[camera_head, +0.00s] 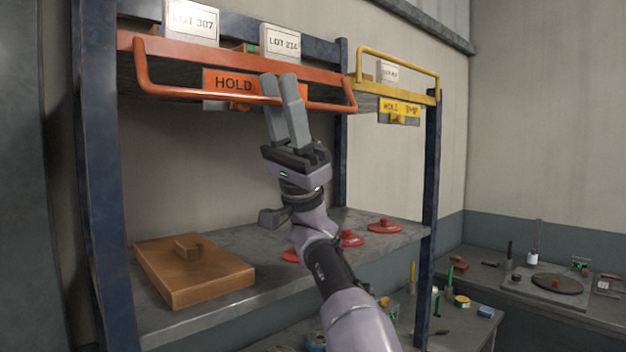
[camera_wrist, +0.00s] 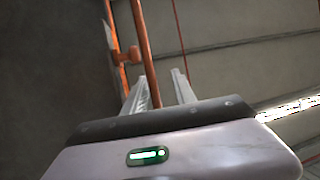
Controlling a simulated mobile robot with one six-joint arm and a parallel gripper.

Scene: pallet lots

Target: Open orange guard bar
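The orange guard bar (camera_head: 140,68) is a U-shaped rail hanging across the front of the upper shelf, below an orange beam. A HOLD sign (camera_head: 232,84) sits behind it near the middle. My gripper (camera_head: 279,84) reaches up to the bar right of the sign, and its grey fingers cover part of the bar. In the wrist view the fingers (camera_wrist: 162,84) are apart. The bar (camera_wrist: 144,35) runs down between them, nearer the left finger, with a gap towards the right finger. Whether it touches a finger is unclear.
White lot boxes (camera_head: 281,43) stand on the upper shelf above the bar. A yellow bar (camera_head: 400,57) is at the right. The lower shelf holds a wooden block (camera_head: 190,272) and red discs (camera_head: 384,226). A blue post (camera_head: 432,180) stands right of my arm.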

